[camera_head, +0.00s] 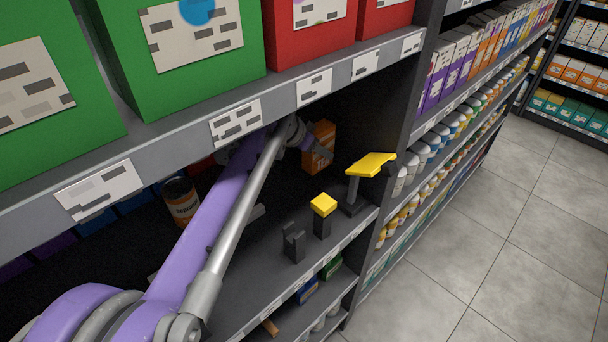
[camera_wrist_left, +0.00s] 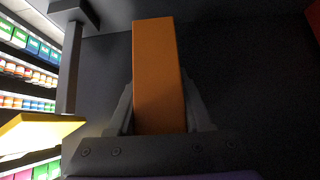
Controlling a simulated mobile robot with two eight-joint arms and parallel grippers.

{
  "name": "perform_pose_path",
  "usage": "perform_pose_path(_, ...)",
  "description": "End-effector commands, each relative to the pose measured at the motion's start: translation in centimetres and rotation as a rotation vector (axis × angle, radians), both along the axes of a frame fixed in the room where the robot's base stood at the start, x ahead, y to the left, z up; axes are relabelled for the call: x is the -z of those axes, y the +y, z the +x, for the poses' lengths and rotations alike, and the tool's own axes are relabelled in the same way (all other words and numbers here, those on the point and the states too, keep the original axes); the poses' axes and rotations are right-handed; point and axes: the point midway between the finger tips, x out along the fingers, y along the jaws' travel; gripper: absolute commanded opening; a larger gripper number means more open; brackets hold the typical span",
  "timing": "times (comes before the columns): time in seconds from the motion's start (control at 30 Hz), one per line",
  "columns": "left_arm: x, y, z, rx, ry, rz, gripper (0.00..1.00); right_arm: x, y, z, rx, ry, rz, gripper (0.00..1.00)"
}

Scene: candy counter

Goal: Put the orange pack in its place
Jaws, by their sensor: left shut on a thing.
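The orange pack (camera_head: 320,147) is a small upright box deep inside the shelf bay, under the upper shelf. It also shows in the left wrist view (camera_wrist_left: 158,75), filling the middle between the fingers. My left gripper (camera_head: 312,150) is at the end of the purple and grey arm reaching in from the left. Its fingers, seen in the left wrist view (camera_wrist_left: 160,118), are on either side of the pack and shut on it. The pack's underside is hidden, so I cannot tell whether it touches the shelf. My right gripper is not in view.
A yellow-topped stand (camera_head: 371,164) is right of the pack, near a smaller yellow-topped post (camera_head: 323,203) and a dark holder (camera_head: 294,243). A dark can with an orange label (camera_head: 181,200) stands left of my arm. The upper shelf edge (camera_head: 160,150) passes above my arm.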

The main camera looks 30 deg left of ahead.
Motion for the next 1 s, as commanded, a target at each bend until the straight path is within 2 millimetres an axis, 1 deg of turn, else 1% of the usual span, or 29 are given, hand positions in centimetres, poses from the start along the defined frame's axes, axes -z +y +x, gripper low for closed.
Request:
perform_pose_path(0.03,1.1,0.0,0.0,0.0,0.0,0.0,0.0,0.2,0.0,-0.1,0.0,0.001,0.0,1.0)
perform_pose_path(0.1,2.2,0.0,0.0,0.0,0.0,0.0,0.0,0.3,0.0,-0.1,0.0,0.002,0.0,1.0)
perform_pose_path(0.27,3.6,0.0,0.0,0.0,0.0,0.0,0.0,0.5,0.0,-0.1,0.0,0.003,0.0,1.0)
perform_pose_path(0.4,5.7,0.0,0.0,0.0,0.0,0.0,0.0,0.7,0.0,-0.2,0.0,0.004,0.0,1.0)
perform_pose_path(0.5,6.7,0.0,0.0,0.0,0.0,0.0,0.0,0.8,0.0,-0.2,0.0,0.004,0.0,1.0)
perform_pose_path(0.9,7.2,0.0,0.0,0.0,0.0,0.0,0.0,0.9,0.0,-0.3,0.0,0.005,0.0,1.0)
perform_pose_path(0.93,7.2,0.0,0.0,0.0,0.0,0.0,0.53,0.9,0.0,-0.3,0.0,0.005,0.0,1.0)
perform_pose_path(1.0,7.2,0.0,0.0,0.0,0.0,0.0,0.66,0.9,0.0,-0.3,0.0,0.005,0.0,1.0)
